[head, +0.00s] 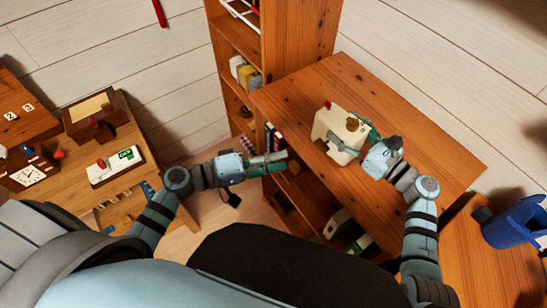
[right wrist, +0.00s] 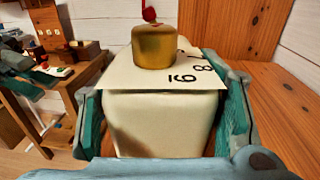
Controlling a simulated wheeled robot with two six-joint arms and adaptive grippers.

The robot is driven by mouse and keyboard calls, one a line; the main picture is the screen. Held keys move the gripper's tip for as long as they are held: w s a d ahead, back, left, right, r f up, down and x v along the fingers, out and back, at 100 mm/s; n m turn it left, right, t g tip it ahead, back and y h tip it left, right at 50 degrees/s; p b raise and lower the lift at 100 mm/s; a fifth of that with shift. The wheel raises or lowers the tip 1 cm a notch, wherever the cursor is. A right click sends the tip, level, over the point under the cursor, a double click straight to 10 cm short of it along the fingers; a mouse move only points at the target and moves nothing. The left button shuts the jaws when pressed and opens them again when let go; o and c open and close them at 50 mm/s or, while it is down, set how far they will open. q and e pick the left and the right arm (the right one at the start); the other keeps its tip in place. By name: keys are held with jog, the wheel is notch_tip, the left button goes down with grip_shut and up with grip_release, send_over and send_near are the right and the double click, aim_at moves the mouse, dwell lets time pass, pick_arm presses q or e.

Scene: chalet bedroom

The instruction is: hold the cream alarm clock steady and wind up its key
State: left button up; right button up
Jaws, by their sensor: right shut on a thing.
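The cream alarm clock (head: 336,122) stands on the wooden top at the right in the head view. My right gripper (head: 357,139) is shut on its body from the right. The right wrist view shows the cream body (right wrist: 158,122) between the two green-lined fingers. A pale plate with black numerals (right wrist: 190,76) and a brass cylinder (right wrist: 154,47) show above the body, with a small red ball (right wrist: 149,14) behind. I cannot tell the winding key for sure. My left gripper (head: 280,162) is empty, left of the clock and apart from it; its finger gap is unclear.
The clock's wooden top (head: 420,130) has free room behind and to the right. A tall bookcase (head: 287,35) rises behind left. A low table (head: 145,178) at the left holds boxes and a white device (head: 113,165).

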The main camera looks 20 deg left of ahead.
dwell(0.4)
jog(key=o, duration=1.6)
jog(key=shift+o, duration=0.2)
jog(key=shift+d, duration=0.1)
